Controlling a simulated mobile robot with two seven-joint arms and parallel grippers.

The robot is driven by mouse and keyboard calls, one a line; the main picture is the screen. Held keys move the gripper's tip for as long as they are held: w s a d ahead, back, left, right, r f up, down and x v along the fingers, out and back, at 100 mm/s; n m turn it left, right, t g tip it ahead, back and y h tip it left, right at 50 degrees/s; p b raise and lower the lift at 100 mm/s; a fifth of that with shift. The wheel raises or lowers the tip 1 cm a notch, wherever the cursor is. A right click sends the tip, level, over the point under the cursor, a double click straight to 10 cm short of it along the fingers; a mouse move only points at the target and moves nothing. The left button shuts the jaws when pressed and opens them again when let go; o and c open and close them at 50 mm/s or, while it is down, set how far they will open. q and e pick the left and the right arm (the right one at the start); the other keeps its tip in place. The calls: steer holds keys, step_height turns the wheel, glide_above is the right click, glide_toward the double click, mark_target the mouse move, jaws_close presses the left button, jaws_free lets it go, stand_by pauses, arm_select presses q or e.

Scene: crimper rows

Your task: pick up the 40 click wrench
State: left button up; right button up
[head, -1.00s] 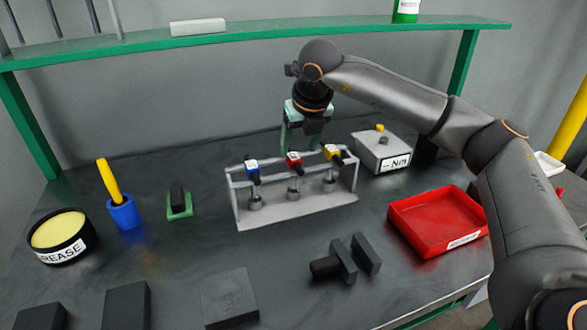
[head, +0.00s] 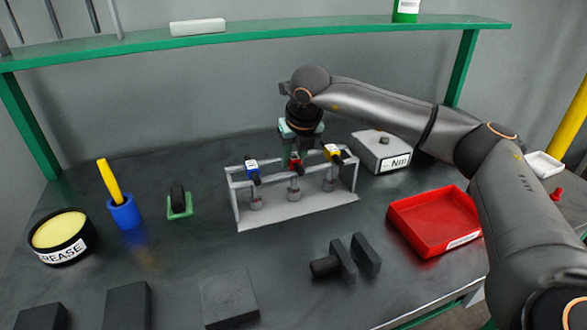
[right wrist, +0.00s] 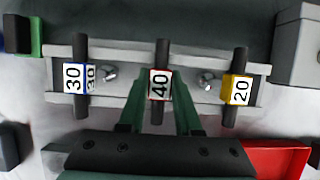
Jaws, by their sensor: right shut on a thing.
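The 40 click wrench has a red-edged label and a dark handle. It is the middle one in the grey rack, in the head view (head: 296,164) and in the right wrist view (right wrist: 160,84). My right gripper (head: 294,158) has come down over it from above. In the right wrist view its green fingers (right wrist: 158,100) are on either side of the wrench, shut on it. The wrench is still in the rack, and the fingers partly cover it in the head view. My left gripper is not in view.
The blue 30 wrench (right wrist: 74,78) and yellow 20 wrench (right wrist: 237,90) stand close on either side in the grey rack (head: 270,216). A green shelf (head: 270,38) runs above.

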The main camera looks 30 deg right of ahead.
jaws_close()
steer(key=shift+r, duration=0.2)
stand_by(0.3)
